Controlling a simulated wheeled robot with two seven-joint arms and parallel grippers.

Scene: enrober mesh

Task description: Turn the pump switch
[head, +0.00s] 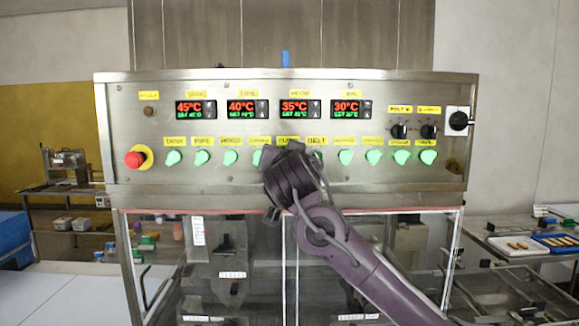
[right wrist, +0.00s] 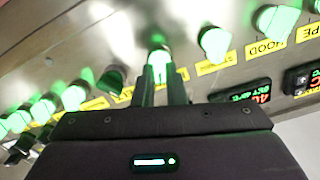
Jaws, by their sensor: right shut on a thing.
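The pump switch is the green knob (right wrist: 159,64) between my fingertips in the right wrist view. In the head view it is hidden behind my right gripper (head: 289,172), just below a yellow label (head: 288,141) that seems to read PUMP and is partly covered. My right gripper, also in the right wrist view (right wrist: 162,80), is shut on this knob, one finger on each side. The knob glows green, and its exact turn angle is hard to tell. My left gripper is in neither view.
The steel panel (head: 300,115) carries several other green knobs in the same row, close on both sides, such as the hood knob (head: 230,157). A red emergency button (head: 134,159) is at the left, and black knobs (head: 428,131) are at the right. Temperature displays (head: 248,109) sit above.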

